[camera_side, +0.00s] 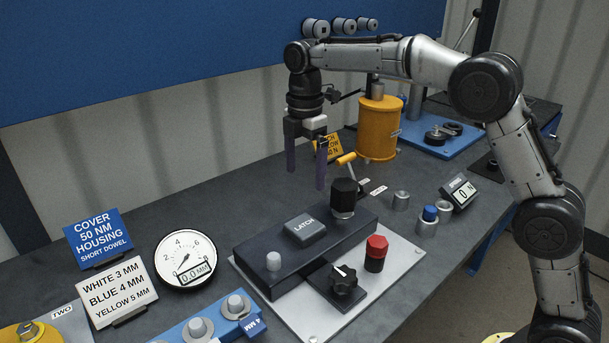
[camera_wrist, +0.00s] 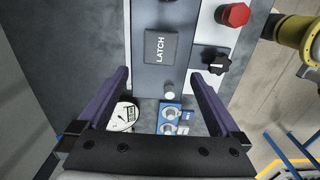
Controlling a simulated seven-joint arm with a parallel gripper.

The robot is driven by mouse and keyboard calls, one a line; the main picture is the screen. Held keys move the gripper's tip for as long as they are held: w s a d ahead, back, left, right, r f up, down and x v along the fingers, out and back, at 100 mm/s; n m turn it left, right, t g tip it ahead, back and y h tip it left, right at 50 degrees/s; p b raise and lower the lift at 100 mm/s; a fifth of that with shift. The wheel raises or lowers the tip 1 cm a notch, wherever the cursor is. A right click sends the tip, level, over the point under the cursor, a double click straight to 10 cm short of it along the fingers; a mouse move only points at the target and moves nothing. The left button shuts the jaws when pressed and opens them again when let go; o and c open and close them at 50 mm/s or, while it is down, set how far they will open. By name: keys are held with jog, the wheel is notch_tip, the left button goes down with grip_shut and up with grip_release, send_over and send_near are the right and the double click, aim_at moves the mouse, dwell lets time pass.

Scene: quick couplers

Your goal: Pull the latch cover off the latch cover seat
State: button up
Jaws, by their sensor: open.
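The latch cover (camera_side: 305,230) is a dark grey square block lettered LATCH. It sits on a long dark block (camera_side: 262,262), which I take to hold the latch cover seat; the seat itself is hidden under the cover. My gripper (camera_side: 306,180) is open and empty, pointing down, well above and behind the cover in the side view. Its two purple fingers also show in the wrist view (camera_wrist: 160,75), wide apart.
A red-capped post (camera_side: 376,253) and a black dial (camera_side: 343,281) stand at the right. A gauge (camera_side: 186,260) and signs stand left.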

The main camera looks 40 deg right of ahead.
aim_at(305, 224)
notch_tip(305, 224, down, 14)
dwell(0.6)
jog(key=c, duration=1.2)
jog(key=shift+r, duration=1.35)
jog(key=shift+c, duration=0.2)
jog(key=shift+r, duration=2)
